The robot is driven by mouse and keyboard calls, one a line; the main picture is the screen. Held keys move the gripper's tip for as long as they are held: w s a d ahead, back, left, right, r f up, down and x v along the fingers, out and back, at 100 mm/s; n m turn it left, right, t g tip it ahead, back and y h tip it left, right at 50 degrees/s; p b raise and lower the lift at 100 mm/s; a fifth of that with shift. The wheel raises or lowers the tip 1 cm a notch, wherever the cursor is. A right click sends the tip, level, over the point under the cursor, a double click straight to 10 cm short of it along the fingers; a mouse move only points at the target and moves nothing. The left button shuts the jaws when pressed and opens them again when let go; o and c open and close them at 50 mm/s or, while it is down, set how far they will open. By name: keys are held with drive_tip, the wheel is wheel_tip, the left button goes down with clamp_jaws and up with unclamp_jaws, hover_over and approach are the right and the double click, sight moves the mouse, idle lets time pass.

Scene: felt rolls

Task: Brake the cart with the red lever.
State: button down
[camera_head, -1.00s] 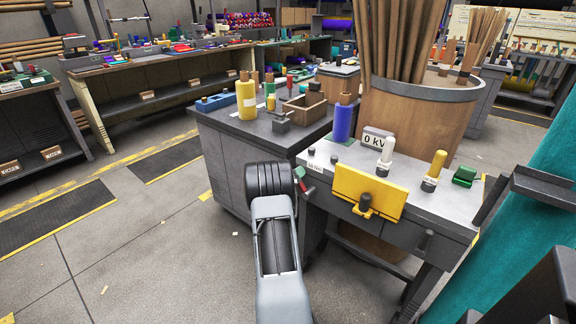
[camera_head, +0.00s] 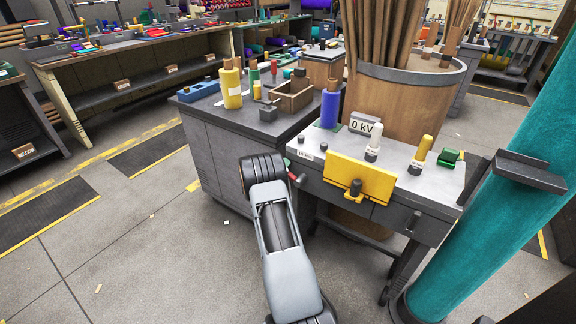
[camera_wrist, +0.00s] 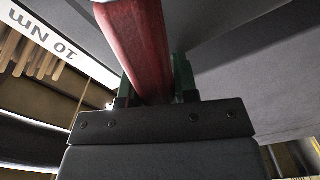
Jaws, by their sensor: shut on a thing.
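The red lever (camera_head: 298,180) shows at the front left end of the grey cart (camera_head: 330,172) in the head view, mostly hidden behind my dark wrist. In the wrist view the red lever (camera_wrist: 138,40) runs from the top edge down between the two green-padded fingers of my gripper (camera_wrist: 155,82). My gripper is shut on the lever. A white label reading "10 Nm" (camera_wrist: 40,42) is beside it in the wrist view. The far end of the lever is out of the wrist view.
A yellow panel (camera_head: 345,178) is on the cart's front, with a "0 kV" sign (camera_head: 365,124) and coloured bottles on top. A grey cabinet (camera_head: 215,150) stands left. A tall teal roll (camera_head: 490,235) stands right. The floor at left is open.

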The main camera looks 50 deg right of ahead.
drive_tip(key=c, duration=0.9)
unclamp_jaws()
drive_tip(key=a, duration=0.4)
drive_tip(key=s+a+p, duration=0.1)
drive_tip(key=a, duration=0.4)
drive_tip(key=s+a, duration=0.1)
drive_tip(key=a, duration=0.3)
drive_tip(key=shift+s+a, duration=0.1)
drive_tip(key=shift+a, duration=0.2)
